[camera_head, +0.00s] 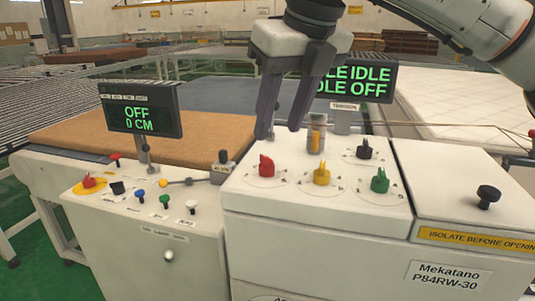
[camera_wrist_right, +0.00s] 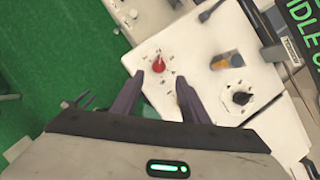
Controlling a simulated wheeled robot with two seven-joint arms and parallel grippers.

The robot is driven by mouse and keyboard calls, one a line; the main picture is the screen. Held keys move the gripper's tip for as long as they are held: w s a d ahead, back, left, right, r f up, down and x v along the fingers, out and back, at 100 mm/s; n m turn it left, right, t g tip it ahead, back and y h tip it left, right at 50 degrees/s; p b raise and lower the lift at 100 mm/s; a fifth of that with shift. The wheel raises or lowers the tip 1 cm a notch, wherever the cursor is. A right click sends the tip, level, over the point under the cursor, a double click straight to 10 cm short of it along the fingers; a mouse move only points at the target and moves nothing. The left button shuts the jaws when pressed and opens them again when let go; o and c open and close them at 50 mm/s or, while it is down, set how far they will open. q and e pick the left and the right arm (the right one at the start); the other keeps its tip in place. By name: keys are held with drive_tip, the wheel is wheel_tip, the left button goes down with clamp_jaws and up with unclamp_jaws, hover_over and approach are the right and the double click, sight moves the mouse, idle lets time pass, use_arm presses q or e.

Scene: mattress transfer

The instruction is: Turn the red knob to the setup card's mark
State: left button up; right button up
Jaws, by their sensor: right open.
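The red knob (camera_head: 266,165) stands on the sloped white panel top, with a ring of small marks around it that I cannot read. It also shows in the right wrist view (camera_wrist_right: 158,64). My right gripper (camera_head: 279,131) is open, fingers pointing down, above and behind the knob in the head view. In the right wrist view the gripper (camera_wrist_right: 158,78) has its empty fingers spread to either side just below the knob in the picture; contact does not show. I cannot make out a setup card. My left gripper is not in view.
A yellow knob (camera_head: 321,174), a green knob (camera_head: 380,181) and a black knob (camera_head: 367,150) share the panel. An orange-and-grey cylinder (camera_head: 317,134) stands behind them, near a display (camera_head: 352,80). A lower left console (camera_head: 150,225) carries several coloured controls.

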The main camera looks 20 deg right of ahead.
sight(268, 158)
drive_tip(key=x, duration=0.8)
drive_tip(key=shift+w+a+f+p, duration=0.1)
drive_tip(key=shift+f+p, duration=0.2)
drive_tip(key=shift+p, duration=0.1)
drive_tip(key=c, duration=1)
